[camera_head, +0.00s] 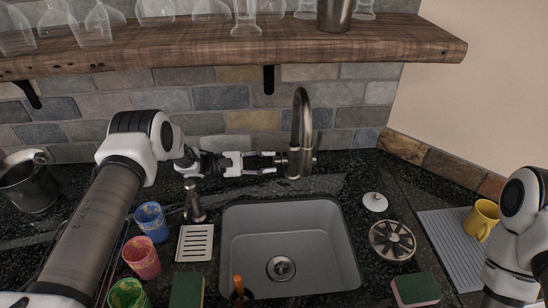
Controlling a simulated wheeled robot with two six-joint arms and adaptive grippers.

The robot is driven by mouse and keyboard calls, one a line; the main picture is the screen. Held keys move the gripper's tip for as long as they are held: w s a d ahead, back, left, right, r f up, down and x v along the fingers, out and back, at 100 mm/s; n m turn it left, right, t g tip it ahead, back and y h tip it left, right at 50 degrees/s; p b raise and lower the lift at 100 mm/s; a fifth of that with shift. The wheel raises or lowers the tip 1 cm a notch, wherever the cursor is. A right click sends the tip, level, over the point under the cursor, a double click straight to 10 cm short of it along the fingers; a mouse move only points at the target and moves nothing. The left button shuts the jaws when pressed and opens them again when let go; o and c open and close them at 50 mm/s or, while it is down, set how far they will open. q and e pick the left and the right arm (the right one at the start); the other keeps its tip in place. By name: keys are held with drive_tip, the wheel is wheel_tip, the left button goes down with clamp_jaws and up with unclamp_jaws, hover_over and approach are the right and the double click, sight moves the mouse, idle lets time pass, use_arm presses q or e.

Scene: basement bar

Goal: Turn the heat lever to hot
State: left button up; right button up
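A brushed metal faucet (302,125) with a high curved spout stands behind the sink, upright. A short dark piece (282,160) sticks out from the left side of its body and looks like the heat lever; its setting cannot be told. My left gripper (274,163) reaches in from the left, level with this piece. Its two thin fingers are apart, one above the other, with the tips close to the piece. I cannot tell whether they touch it. My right arm shows at the right edge, but its gripper is out of view.
The grey sink basin (240,255) is in front of the faucet. A soap dispenser (193,202) and coloured cups (151,222) stand left of it. A wooden shelf (230,45) with glasses hangs above. A yellow mug (481,218) stands on a grey mat (440,235) at right.

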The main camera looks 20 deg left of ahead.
use_arm(q)
drive_tip(key=shift+w+d+f, duration=0.25)
drive_tip(key=shift+w+d, duration=0.2)
drive_tip(key=shift+w+d+f, duration=0.2)
drive_tip(key=shift+w+d, duration=0.2)
drive_tip(key=shift+w, duration=0.05)
drive_tip(key=shift+s+r, duration=0.1)
drive_tip(key=shift+s+a+r, duration=0.1)
drive_tip(key=shift+s+r, duration=0.05)
drive_tip(key=shift+s, duration=0.1)
clamp_jaws()
use_arm(e)
drive_tip(key=shift+w+r, duration=0.1)
drive_tip(key=shift+w, duration=0.15)
